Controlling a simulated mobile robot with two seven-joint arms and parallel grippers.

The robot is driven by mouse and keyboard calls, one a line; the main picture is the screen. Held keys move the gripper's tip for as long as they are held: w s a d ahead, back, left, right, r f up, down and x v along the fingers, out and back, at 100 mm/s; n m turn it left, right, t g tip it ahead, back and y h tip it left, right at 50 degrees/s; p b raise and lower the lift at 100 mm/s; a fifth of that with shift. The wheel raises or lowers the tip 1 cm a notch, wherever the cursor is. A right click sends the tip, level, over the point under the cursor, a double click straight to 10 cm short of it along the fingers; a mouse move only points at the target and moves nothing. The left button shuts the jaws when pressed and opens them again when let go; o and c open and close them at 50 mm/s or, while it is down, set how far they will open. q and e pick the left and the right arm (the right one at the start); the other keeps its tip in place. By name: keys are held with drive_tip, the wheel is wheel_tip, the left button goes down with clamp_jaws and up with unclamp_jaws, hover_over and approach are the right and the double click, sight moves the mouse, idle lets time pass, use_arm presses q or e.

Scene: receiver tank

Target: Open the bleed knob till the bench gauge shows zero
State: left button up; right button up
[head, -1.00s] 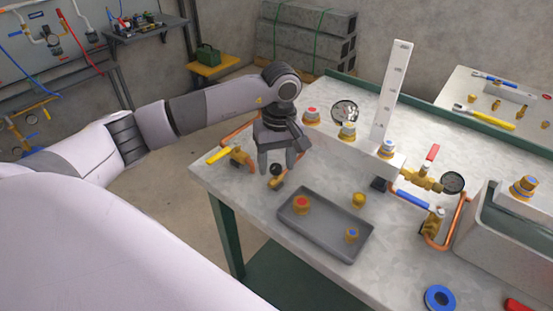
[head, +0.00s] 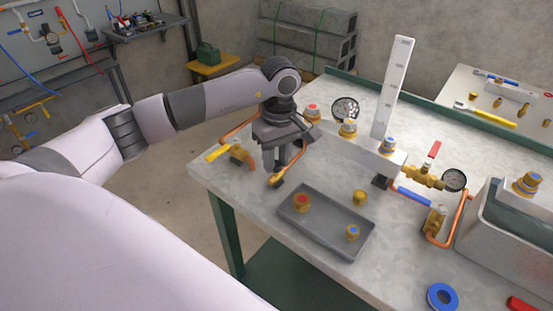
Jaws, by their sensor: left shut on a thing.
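My left gripper (head: 278,160) reaches down over the left part of the bench (head: 222,182). Its fingers are shut around the small black bleed knob, which they hide in the head view. The brass fitting (head: 279,177) under the knob shows just below the fingertips. One round gauge (head: 345,108) stands behind the white manifold block. Another gauge (head: 454,180) sits at the right, by the red-handled valve. Both dials are too small to read, and I cannot tell which is the bench gauge. My right gripper is not in view.
A grey tray (head: 330,240) with capped brass fittings lies in front of the gripper. A yellow-handled valve (head: 226,151) is close on its left. The tall white scale (head: 393,88) and manifold block (head: 370,162) stand to its right. A blue ring (head: 441,297) lies at the front right.

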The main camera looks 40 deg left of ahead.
use_arm(q)
drive_tip(key=n, duration=0.3)
drive_tip(key=shift+n+b, duration=0.4)
drive_tip(key=n, duration=0.3)
drive_tip(key=shift+a+n+b, duration=0.1)
drive_tip(key=shift+n+b, duration=0.2)
drive_tip(key=n, duration=0.3)
drive_tip(key=shift+n+h, duration=0.3)
drive_tip(key=shift+n, duration=0.1)
drive_tip(key=n, duration=0.4)
drive_tip(key=shift+r, duration=0.1)
drive_tip(key=n, duration=0.4)
drive_tip(key=shift+t, duration=0.3)
drive_tip(key=n, duration=0.4)
drive_tip(key=shift+n, duration=0.3)
drive_tip(key=n, duration=0.3)
drive_tip(key=shift+n, duration=0.3)
drive_tip(key=shift+n+p, duration=0.4)
drive_tip(key=shift+n, duration=1.3)
